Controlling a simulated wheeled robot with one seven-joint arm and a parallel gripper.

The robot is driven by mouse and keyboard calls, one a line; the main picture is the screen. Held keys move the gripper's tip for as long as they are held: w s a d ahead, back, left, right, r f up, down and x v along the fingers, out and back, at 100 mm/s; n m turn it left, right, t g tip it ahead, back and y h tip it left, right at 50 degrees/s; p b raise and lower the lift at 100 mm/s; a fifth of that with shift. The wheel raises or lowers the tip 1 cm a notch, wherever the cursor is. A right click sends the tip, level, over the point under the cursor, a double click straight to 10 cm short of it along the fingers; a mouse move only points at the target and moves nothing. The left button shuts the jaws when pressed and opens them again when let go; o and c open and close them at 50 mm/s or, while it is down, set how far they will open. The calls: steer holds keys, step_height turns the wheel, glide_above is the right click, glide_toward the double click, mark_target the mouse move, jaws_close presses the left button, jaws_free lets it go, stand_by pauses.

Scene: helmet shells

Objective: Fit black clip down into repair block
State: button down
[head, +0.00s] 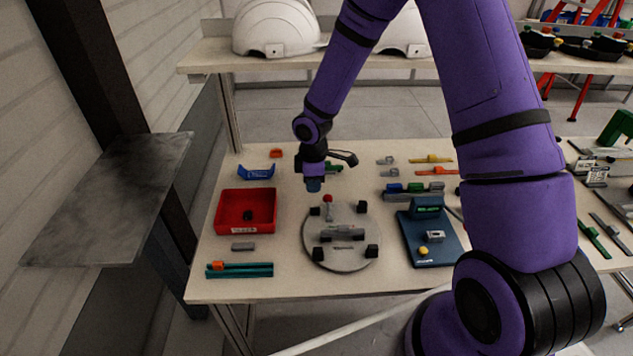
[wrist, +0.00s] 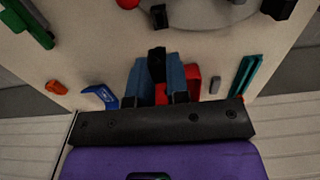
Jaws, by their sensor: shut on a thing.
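My gripper (head: 313,186) hangs over the table, behind and left of the round grey plate. In the wrist view my gripper (wrist: 158,82) has its two blue fingers shut on a small black clip (wrist: 157,64), whose end sticks out past the fingertips. The head view does not show the held clip clearly. A grey block (head: 342,233), which looks like the repair block, lies across the middle of the round plate (head: 318,252). The clip is apart from it. The block's slot is too small to make out.
Black posts (head: 372,251) and a red knob (head: 327,198) stand around the plate's rim. A red tray (head: 233,228) with a dark piece in it is at left. A blue fixture (head: 420,250) is at right. Teal rails (head: 240,270) lie at front left.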

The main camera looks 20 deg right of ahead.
stand_by(0.3)
steer(key=shift+f, duration=2.9)
steer(key=shift+f, duration=1.2)
steer(key=c, duration=1)
jaws_free()
steer(key=shift+c, duration=0.2)
steer(key=shift+r, duration=0.1)
step_height(320, 180, up, 11)
steer(key=shift+f, duration=0.15)
